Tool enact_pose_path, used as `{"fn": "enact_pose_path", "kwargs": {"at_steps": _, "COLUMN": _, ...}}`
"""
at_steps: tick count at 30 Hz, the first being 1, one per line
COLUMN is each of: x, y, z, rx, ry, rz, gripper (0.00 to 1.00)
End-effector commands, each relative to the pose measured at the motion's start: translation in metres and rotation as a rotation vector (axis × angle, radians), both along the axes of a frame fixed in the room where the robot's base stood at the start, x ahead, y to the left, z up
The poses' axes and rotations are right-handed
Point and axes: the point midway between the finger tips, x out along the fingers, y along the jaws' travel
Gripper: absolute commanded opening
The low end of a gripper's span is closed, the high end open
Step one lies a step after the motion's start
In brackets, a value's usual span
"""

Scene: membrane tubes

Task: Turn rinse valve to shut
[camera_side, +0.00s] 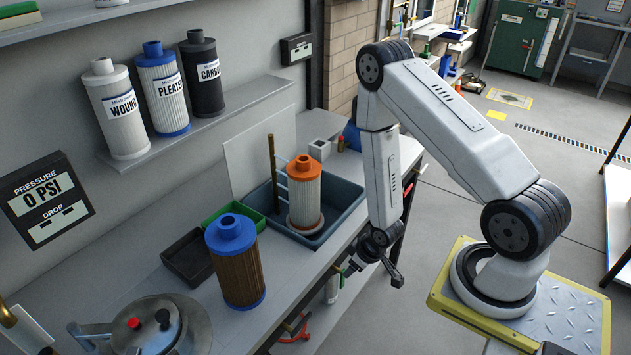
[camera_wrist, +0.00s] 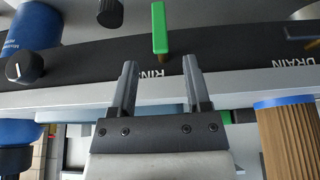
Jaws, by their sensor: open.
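The rinse valve's green handle (camera_wrist: 158,28) shows at the top middle of the wrist view, on a dark panel strip. The handle stands lengthwise in the picture, across the strip. The upside-down lettering beside it reads "RIN", with the rest hidden by a finger. My gripper (camera_wrist: 161,72) is open and empty, its two fingertips apart, just below the handle in the picture and not around it. In the side view my gripper (camera_side: 374,272) hangs at the bench's front edge, pointing down and toward the panel. The valve is too small there to make out clearly.
A drain label with a dark handle (camera_wrist: 300,33) is right of the rinse handle; a black knob (camera_wrist: 24,67) is left. On the bench stand a brown pleated cartridge (camera_side: 237,275), a metal housing (camera_side: 160,325) and a sink tray (camera_side: 345,215) holding an orange-capped cartridge (camera_side: 304,195).

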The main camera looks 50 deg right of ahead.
Motion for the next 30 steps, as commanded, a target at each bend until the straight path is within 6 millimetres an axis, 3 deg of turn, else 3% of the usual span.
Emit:
{"fn": "enact_pose_path", "kwargs": {"at_steps": 14, "x": 0.003, "y": 0.000, "z": -0.009, "rx": 0.000, "ry": -0.001, "rz": 0.000, "gripper": 0.62}}
{"fn": "enact_pose_path", "kwargs": {"at_steps": 30, "x": 0.022, "y": 0.000, "z": -0.056, "rx": 0.001, "ry": 0.000, "rz": 0.000, "gripper": 0.62}}
